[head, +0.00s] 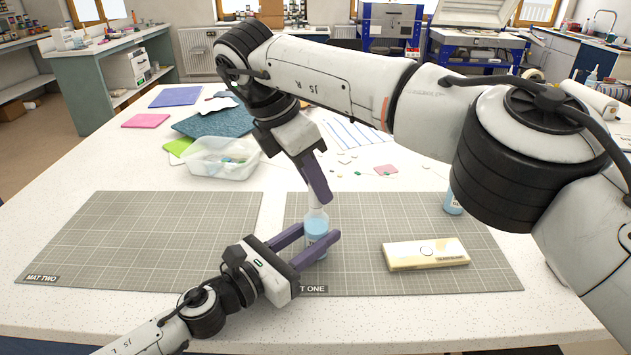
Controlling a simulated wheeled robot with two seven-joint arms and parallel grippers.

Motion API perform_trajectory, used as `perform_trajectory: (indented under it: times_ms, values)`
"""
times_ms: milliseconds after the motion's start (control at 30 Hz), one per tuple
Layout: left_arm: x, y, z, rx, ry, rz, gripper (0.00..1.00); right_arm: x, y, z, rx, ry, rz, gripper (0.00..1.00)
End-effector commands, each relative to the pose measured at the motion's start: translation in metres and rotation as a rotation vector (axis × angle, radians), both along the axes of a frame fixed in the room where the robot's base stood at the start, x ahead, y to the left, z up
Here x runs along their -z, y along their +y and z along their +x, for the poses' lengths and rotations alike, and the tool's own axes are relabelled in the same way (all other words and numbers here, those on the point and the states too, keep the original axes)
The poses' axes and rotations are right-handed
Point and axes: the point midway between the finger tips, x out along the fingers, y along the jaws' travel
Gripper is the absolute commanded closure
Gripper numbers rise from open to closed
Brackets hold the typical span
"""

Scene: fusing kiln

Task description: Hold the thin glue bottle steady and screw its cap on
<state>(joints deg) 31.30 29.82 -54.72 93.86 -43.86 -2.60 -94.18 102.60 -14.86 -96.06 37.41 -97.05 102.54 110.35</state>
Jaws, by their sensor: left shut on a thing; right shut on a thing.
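The thin glue bottle (316,229), clear with light blue contents, stands upright near the left side of mat one. My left gripper (318,238) is shut on its body, one finger on each side, low over the mat. My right gripper (318,192) reaches down from above and is shut at the bottle's top, directly over the neck. The cap is mostly hidden between its purple fingers; only a pale bit shows there. I cannot tell how far the cap sits on the neck.
Mat one (480,275) also bears a cream box (425,254) and another blue bottle (453,204), partly behind my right arm. Mat two (140,235) is bare. A clear plastic tub (215,160) and coloured sheets lie farther back on the white table.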

Motion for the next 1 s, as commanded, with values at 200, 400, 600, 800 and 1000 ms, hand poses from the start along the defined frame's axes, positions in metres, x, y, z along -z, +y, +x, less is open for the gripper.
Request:
perform_trajectory:
  times_ms: [200,400,600,800,1000]
  values:
    - [0.0,0.0,0.0,0.0,0.002,-0.001,1.0,0.0,-0.001,0.0,0.0,0.001,0.0,1.0]
    - [0.0,0.0,0.0,0.0,0.002,-0.001,1.0,0.0,0.0,0.0,-0.001,0.0,0.0,0.63]
    - [0.0,0.0,0.0,-0.001,0.001,-0.001,1.0,0.0,0.0,0.0,-0.002,0.001,0.0,0.63]
    - [0.0,0.0,0.0,-0.001,0.002,-0.001,1.0,-0.018,0.0,0.0,-0.002,-0.001,0.002,0.63]
    - [0.0,0.0,0.0,-0.001,0.001,0.0,1.0,-0.041,0.0,0.0,-0.002,0.0,0.0,0.63]
